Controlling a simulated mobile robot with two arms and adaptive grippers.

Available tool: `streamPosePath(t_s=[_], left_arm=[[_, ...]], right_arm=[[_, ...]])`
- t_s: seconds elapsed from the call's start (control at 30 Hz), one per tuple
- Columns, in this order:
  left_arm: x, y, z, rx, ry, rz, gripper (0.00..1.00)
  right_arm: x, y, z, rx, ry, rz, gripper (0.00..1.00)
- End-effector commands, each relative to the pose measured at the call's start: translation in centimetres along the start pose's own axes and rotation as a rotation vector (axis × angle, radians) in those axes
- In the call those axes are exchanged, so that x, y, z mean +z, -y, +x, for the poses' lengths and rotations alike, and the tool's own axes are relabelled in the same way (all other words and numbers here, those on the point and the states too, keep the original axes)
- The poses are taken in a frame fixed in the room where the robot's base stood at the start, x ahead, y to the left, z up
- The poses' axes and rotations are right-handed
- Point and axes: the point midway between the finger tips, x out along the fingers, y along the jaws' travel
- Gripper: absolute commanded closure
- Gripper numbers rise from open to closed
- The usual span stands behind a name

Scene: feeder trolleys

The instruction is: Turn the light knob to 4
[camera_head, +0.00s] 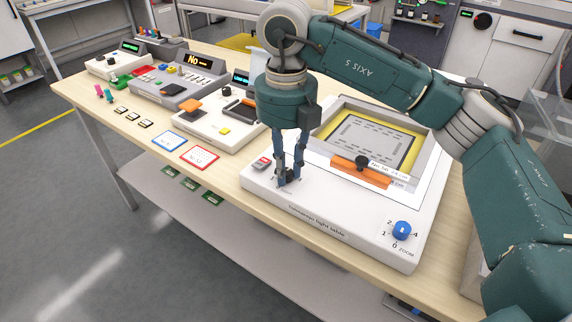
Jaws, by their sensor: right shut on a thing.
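The white device marked as a light table (352,225) stands at the front right of the bench. My right gripper (289,178) points down at its front left corner. Its fingers are shut on a small dark knob, which I take to be the light knob. The fingers hide most of that knob, and its scale and pointer direction cannot be read. A blue knob (402,230) at the front right corner is marked ZOOM, with numbers around it. My left gripper is not in view.
A framed yellow and grey panel (366,140) and an orange slider (360,172) lie behind the gripper. A red switch (261,164) is just left of it. Other devices, including a grey one (181,85), and cards (199,156) fill the bench to the left.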

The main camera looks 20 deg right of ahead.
Motion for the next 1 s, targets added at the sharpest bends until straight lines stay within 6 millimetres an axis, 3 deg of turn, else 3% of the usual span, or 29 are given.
streamPosePath(t_s=[0.6,1.0], left_arm=[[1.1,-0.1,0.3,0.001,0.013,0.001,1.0],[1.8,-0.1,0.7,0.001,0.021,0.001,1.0]], right_arm=[[0.0,-0.1,-0.1,0.0,0.0,0.58,1.0],[0.0,-0.1,0.0,0.001,-0.001,0.866,1.0]])
